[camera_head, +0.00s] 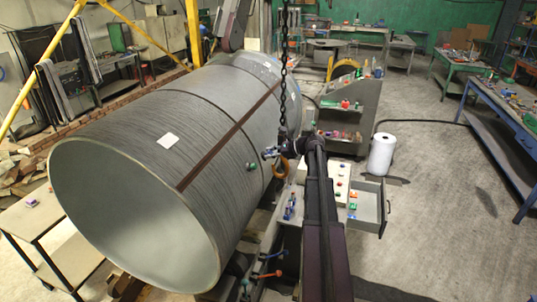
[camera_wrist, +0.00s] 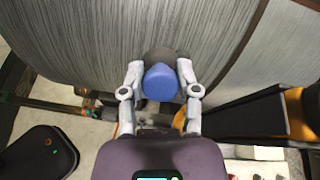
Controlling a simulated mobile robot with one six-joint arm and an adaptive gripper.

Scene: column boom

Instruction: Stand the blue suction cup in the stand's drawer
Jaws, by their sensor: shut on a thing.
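My gripper (camera_wrist: 160,84) is shut on the blue suction cup (camera_wrist: 161,83), which sits between the two fingertips in the wrist view. A dark grey rounded part shows just beyond the cup. In the head view my gripper (camera_head: 271,153) is small, beside the right side of the big grey cylinder. The stand's drawer (camera_head: 383,207) is pulled open at the right of the stand (camera_head: 339,188), to the right of my arm. Small green and orange things lie in it. My arm covers part of the stand, and the cup's lower end cannot be made out.
The large cylinder (camera_head: 150,190) fills the left, close to my gripper. A chain (camera_head: 284,75) hangs just above the gripper. A grey shelf unit (camera_head: 350,105) with small items stands behind. A white roll (camera_head: 382,154) stands on the floor behind the drawer. Floor right of the drawer is clear.

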